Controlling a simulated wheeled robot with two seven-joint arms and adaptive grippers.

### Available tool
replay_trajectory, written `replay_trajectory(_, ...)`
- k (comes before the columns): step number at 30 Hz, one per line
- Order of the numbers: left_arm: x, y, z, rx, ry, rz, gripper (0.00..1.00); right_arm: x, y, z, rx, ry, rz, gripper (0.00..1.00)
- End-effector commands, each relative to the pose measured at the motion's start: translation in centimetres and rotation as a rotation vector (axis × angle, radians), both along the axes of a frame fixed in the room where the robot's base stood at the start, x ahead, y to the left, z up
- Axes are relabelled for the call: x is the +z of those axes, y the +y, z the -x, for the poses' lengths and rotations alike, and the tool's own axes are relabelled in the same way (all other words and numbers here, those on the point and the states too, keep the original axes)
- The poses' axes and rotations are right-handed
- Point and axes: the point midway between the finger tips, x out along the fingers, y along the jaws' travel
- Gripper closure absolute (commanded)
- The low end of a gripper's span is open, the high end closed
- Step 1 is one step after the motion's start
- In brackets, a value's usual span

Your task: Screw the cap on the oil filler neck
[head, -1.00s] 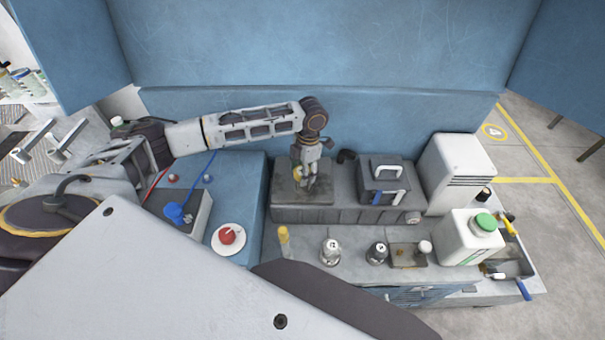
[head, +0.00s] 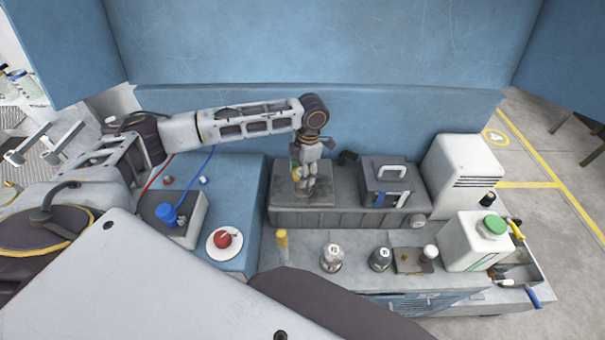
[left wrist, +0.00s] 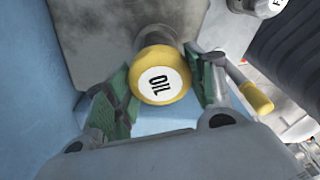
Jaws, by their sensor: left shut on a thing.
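The yellow cap (left wrist: 160,75), with a white "OIL" label on its top, fills the middle of the left wrist view. My left gripper (head: 305,186) is over the grey plate on the machine block, pointing down. In the left wrist view its green-padded fingers (left wrist: 163,82) are on both sides of the cap, shut on it. The oil filler neck (left wrist: 166,32) shows only as a dark round stub behind the cap. I cannot tell whether the cap is seated on it. My right gripper is not in view.
Beside the grey plate (head: 318,199) is a dark box with a handle (head: 388,180). A red knob (head: 222,240) is at left. A blue wall closes the back.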

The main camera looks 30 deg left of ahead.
Motion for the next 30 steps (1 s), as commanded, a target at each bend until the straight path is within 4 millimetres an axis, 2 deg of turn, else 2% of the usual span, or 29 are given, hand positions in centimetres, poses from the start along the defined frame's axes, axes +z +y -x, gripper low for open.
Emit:
replay_trajectory(4, 0.11, -0.03, -0.08, 0.000, -0.003, 0.001, 0.69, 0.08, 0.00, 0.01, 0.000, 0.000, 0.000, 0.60)
replay_trajectory(5, 0.10, -0.02, -0.08, 0.000, -0.003, 0.001, 0.41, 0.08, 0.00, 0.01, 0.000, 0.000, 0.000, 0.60)
replay_trajectory(10, 0.06, -0.02, -0.02, 0.000, 0.000, 0.000, 0.20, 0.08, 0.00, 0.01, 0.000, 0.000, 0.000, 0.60)
replay_trajectory(17, 0.00, 0.00, 0.04, 0.000, 0.001, -0.001, 0.20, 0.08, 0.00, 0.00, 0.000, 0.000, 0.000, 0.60)
replay_trajectory(21, -0.02, 0.01, 0.06, 0.000, 0.002, 0.000, 0.06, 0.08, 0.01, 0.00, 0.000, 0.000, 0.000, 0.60)
replay_trajectory(30, -0.02, 0.02, 0.07, 0.000, 0.002, 0.000, 0.06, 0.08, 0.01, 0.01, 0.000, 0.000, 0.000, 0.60)
